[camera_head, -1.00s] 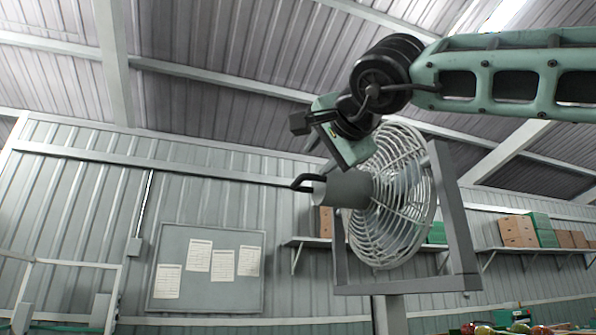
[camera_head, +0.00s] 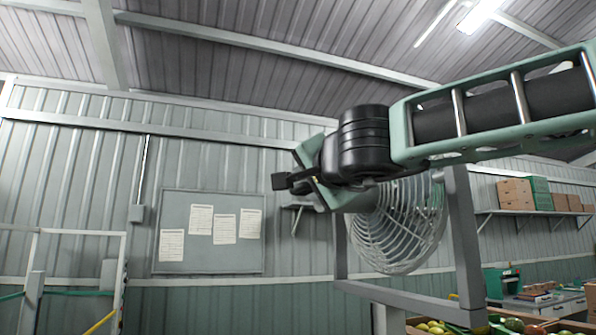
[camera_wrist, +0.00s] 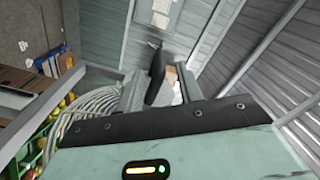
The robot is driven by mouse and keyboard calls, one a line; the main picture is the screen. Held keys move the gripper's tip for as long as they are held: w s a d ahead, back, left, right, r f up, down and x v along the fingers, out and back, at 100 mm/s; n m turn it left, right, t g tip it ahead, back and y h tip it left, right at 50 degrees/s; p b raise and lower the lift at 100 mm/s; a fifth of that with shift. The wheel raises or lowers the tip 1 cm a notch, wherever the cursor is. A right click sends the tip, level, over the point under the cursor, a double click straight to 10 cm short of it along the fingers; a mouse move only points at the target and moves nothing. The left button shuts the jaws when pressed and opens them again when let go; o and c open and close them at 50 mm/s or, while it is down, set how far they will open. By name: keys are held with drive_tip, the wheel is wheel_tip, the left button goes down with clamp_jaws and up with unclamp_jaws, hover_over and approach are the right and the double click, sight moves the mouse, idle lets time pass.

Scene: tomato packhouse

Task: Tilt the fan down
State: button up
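The fan has a round white wire cage (camera_head: 400,235) and hangs in a grey U-shaped frame (camera_head: 462,230). My arm crosses in front of the cage's upper part in the head view and hides the fan's motor housing and handle there. My gripper (camera_head: 318,190) is at the fan's rear, left of the cage. In the wrist view the cage (camera_wrist: 95,103) is at lower left, with a grey housing (camera_wrist: 134,92) and a dark bar, perhaps the handle (camera_wrist: 157,75), just beyond my gripper's palm. I cannot make out both fingertips, or whether they grip anything.
A notice board (camera_head: 208,258) with papers hangs on the back wall. A shelf with cardboard boxes (camera_head: 515,193) and green crates is at right. Produce crates (camera_head: 440,325) stand low at right, below the fan. A pale rail (camera_head: 65,232) stands at left. The space left of the fan is open.

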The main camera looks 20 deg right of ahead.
drive_tip(key=w, duration=0.5)
drive_tip(key=shift+w, duration=0.35)
